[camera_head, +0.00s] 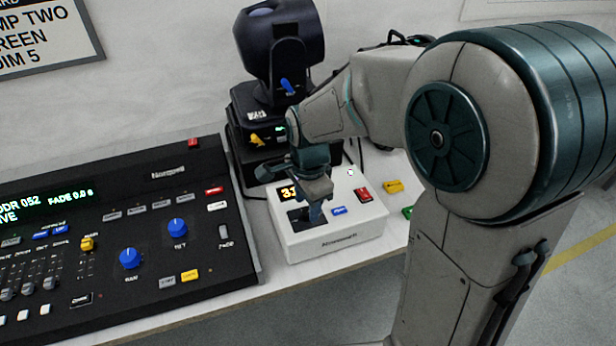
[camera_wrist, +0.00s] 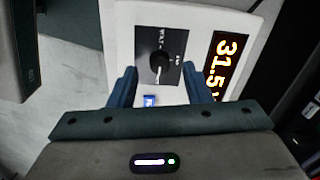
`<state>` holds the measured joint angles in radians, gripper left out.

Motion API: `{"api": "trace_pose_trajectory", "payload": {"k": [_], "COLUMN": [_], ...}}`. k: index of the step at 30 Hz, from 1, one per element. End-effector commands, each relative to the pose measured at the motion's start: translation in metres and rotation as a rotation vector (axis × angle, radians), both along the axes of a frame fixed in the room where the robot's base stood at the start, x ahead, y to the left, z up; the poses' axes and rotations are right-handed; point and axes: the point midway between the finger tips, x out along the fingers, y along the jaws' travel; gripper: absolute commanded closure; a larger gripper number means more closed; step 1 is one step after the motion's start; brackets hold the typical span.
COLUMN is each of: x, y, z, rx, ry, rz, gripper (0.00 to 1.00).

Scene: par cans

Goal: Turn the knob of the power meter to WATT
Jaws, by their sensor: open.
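The power meter (camera_head: 330,241) is a white box near the front of the table in the head view. It also shows in the wrist view (camera_wrist: 122,48), where its display (camera_wrist: 224,66) reads about 31.5. Its black knob (camera_wrist: 160,62) has a pale pointer line and sits on a dark plate with small markings that I cannot read surely. My gripper (camera_head: 310,208) is over the meter's front left part. In the wrist view my gripper (camera_wrist: 160,78) is open, with one blue finger on each side of the knob, apart from it. My gripper hides the knob in the head view.
A black lighting console (camera_head: 120,240) with blue knobs stands to the left. A dark lamp fixture (camera_head: 280,50) stands behind the meter. Red (camera_head: 363,195) and blue (camera_head: 339,211) buttons sit on the meter. A yellow piece (camera_head: 393,186) lies to its right.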

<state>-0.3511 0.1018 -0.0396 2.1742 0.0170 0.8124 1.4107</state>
Motion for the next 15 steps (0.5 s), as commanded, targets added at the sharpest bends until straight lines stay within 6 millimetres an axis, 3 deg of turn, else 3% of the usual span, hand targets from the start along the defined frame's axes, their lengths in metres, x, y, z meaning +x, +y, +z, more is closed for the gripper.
{"api": "trace_pose_trajectory", "payload": {"k": [9, 15], "x": [-0.002, -0.004], "y": [-0.002, -0.002], "z": [0.075, 0.105], "rx": [0.003, 0.001], "ry": [-0.008, -0.005], "rz": [-0.001, 0.0], "gripper": [0.55, 0.55]}}
